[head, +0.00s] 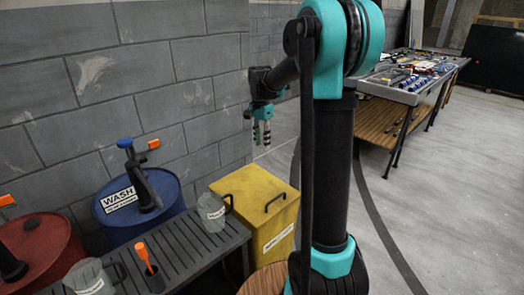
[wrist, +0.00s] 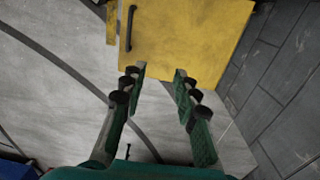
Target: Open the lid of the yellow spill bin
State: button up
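The yellow spill bin (head: 285,232) stands near the grey block wall in the head view, with a pale label on its front. Its flat yellow lid (head: 250,186) lies shut on top, with a dark bar handle (head: 275,202) near the right edge. In the wrist view the yellow lid (wrist: 200,40) fills the top middle, and the handle (wrist: 131,28) is at its left side. My gripper (head: 262,134) hangs above the bin, fingers down. In the wrist view my gripper (wrist: 160,75) is open and empty, its fingertips apart from the handle.
A blue drum (head: 175,195) marked WASH and a red drum (head: 50,245) stand left of the bin. A dark slatted bench (head: 185,245) with clear jugs and an orange-handled tool is in front. A tool-covered table (head: 400,85) stands back right. Open floor lies right.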

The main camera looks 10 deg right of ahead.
notch_tip(320, 180, up, 8)
jog(key=shift+w, duration=0.1)
jog(key=shift+c, duration=0.4)
